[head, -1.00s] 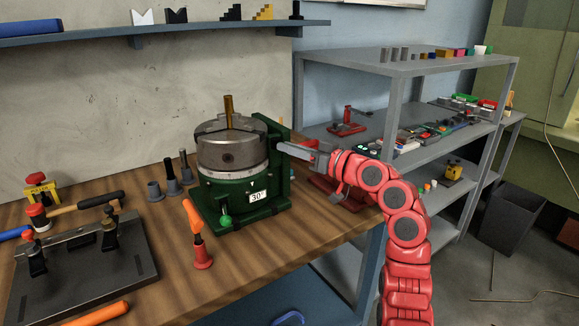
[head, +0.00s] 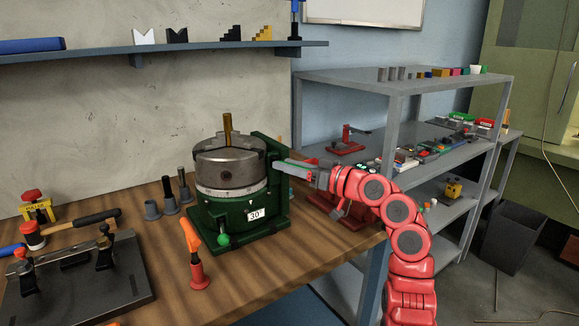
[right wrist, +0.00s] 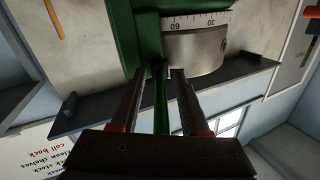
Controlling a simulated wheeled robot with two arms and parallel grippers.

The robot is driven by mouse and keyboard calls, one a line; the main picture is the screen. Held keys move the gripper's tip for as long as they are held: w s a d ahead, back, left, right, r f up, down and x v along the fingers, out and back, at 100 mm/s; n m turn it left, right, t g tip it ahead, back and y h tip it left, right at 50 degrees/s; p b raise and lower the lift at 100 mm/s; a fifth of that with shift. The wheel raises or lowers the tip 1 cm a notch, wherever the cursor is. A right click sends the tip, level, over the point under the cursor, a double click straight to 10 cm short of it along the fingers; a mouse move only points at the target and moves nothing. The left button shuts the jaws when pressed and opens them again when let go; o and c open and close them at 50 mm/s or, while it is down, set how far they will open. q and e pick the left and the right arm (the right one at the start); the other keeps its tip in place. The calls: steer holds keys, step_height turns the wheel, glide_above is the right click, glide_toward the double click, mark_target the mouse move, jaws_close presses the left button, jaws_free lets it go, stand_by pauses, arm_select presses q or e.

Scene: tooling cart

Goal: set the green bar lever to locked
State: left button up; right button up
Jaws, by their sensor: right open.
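The green bar lever (right wrist: 161,105) shows in the right wrist view as a narrow green bar running between my two fingers. In the head view only a thin green strip shows by the fingers, so its angle is hard to read. It is at the right side of the green rotary fixture (head: 262,218), which carries a round steel chuck (head: 230,163). My right gripper (head: 279,166) is open at the upright green bracket, its fingers on either side of the bar in the right wrist view (right wrist: 156,72). Contact cannot be told. My left gripper is not in view.
A green ball knob (head: 223,240) is at the fixture's front, near a red clamp with an orange handle (head: 194,255). A dark plate with clamps (head: 80,280) lies at left. A grey shelf rack (head: 400,82) stands behind my right arm.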

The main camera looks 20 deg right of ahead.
steer(key=v, duration=1.7)
steer(key=shift+s+d, duration=0.15)
